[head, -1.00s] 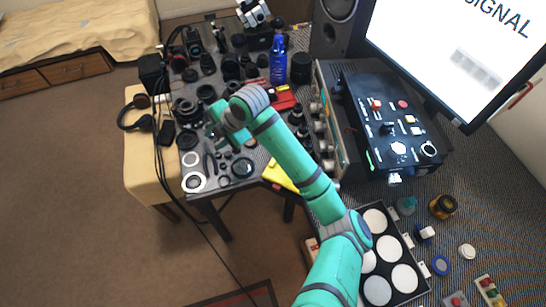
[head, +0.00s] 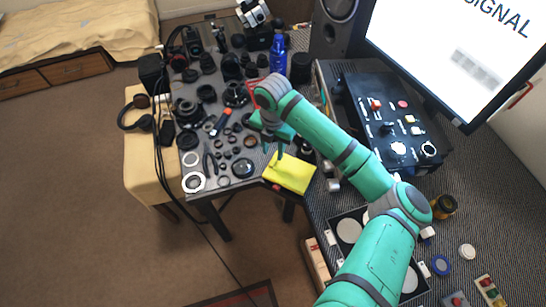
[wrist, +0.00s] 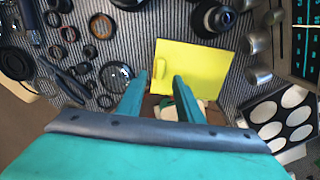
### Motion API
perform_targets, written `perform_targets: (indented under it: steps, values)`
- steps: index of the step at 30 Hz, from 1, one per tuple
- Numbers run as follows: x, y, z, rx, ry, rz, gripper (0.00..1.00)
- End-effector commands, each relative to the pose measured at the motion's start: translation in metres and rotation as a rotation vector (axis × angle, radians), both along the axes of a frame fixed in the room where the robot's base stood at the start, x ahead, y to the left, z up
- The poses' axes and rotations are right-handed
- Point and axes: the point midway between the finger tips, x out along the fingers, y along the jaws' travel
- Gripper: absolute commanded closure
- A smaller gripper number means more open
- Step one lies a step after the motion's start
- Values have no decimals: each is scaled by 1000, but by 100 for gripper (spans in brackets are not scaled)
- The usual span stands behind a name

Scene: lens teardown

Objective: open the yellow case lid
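The yellow case lid (head: 289,173) lies at the front right corner of the dark table in the head view. In the wrist view the yellow case lid (wrist: 190,68) is a flat panel with a small raised handle (wrist: 162,50) near its left side. My gripper (head: 274,150) hangs above the lid's left back part. In the wrist view my gripper (wrist: 158,80) has its two teal fingers apart, with nothing between them, pointing at the lid's near edge. I cannot tell from these views how high the fingertips are above it.
Several lens parts and rings (head: 243,168) lie left of the lid. A lens barrel (wrist: 212,16) stands just beyond it in the wrist view. A black control box (head: 395,120) and a tray with white discs (head: 349,230) are at right. A blue bottle (head: 278,58) stands behind.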

Motion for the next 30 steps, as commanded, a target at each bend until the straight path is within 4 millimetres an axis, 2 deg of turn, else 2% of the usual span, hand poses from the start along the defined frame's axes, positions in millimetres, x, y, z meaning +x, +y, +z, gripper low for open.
perform_targets:
  steps: [3,9,21,22,26,30]
  values:
    - [0,0,-20,0,1,-2,67]
    - [0,0,-43,1,0,-3,67]
    - [0,0,-50,0,-1,-1,67]
    - [0,0,-50,0,-1,-1,70]
    - [0,0,-50,0,-1,-1,100]
    - [0,0,-50,1,-2,-1,100]
